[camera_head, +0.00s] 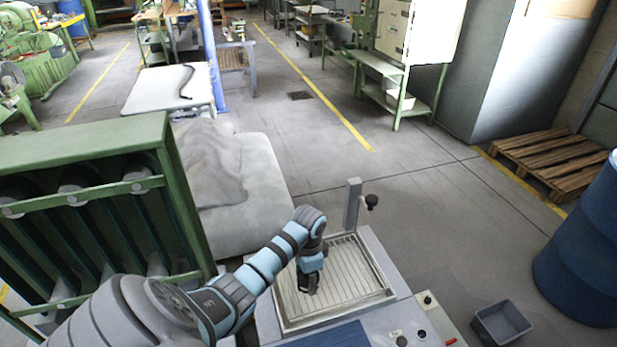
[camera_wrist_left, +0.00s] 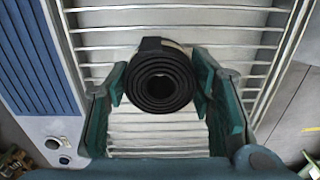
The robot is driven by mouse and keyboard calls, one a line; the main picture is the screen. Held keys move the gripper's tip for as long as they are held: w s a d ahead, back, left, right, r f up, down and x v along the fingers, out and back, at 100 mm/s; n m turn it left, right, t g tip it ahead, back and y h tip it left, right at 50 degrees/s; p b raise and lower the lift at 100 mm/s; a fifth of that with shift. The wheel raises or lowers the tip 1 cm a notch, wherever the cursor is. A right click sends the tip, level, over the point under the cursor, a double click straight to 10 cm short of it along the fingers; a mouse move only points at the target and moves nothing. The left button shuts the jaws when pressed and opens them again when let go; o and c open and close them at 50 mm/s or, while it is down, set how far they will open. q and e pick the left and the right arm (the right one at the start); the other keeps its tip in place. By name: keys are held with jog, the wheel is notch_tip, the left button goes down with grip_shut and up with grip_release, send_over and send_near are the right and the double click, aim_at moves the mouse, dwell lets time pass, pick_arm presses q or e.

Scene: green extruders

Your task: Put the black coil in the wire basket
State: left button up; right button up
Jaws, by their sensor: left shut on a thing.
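The black coil (camera_wrist_left: 160,80) is a tight dark spiral seen end-on in the left wrist view. My left gripper (camera_head: 309,284) is shut on it, with a green-grey finger against each side. In the head view the gripper points down over a shallow framed tray with pale parallel bars (camera_head: 352,272), which appears to be the wire basket. Its bars (camera_wrist_left: 215,39) also show behind and below the coil in the wrist view. I cannot tell whether the coil touches the bars. My right gripper is not in view.
The tray sits on a grey machine top with control knobs (camera_head: 402,340) at its front right. A post with a black knob (camera_head: 353,205) stands at its back edge. A green rack (camera_head: 85,205) is at left. A grey bin (camera_head: 502,322) and blue barrel (camera_head: 585,245) are at right.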

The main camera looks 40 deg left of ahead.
pick_arm(q)
jog(key=o, duration=1.2)
notch_tip(320, 180, up, 13)
jog(key=shift+d+f+p, duration=0.15)
jog(key=shift+f+p, duration=0.05)
jog(key=shift+p, duration=0.7)
